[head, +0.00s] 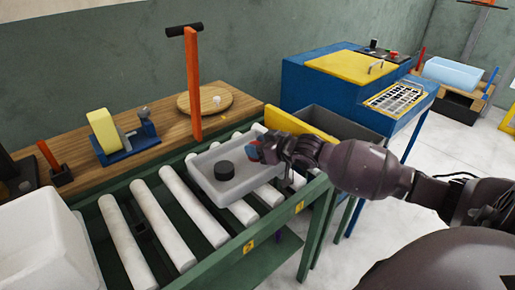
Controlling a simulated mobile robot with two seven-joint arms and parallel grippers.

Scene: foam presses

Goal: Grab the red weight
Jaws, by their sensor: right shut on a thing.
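My right gripper (262,151) reaches in from the right and is at the right rim of the grey tray (238,193). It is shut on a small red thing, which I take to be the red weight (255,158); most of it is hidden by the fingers. A bit of blue shows beside the red at the fingertips. A round black weight (224,171) lies in the tray, left of the gripper and apart from it. My left gripper is not in view.
The tray rests on a roller conveyor (171,217) with a green frame. A white bin (45,245) stands at the left. Behind are a wooden bench (80,154) with a yellow-and-blue device (122,137), and an orange post (193,85). A blue machine (325,87) stands at the back right.

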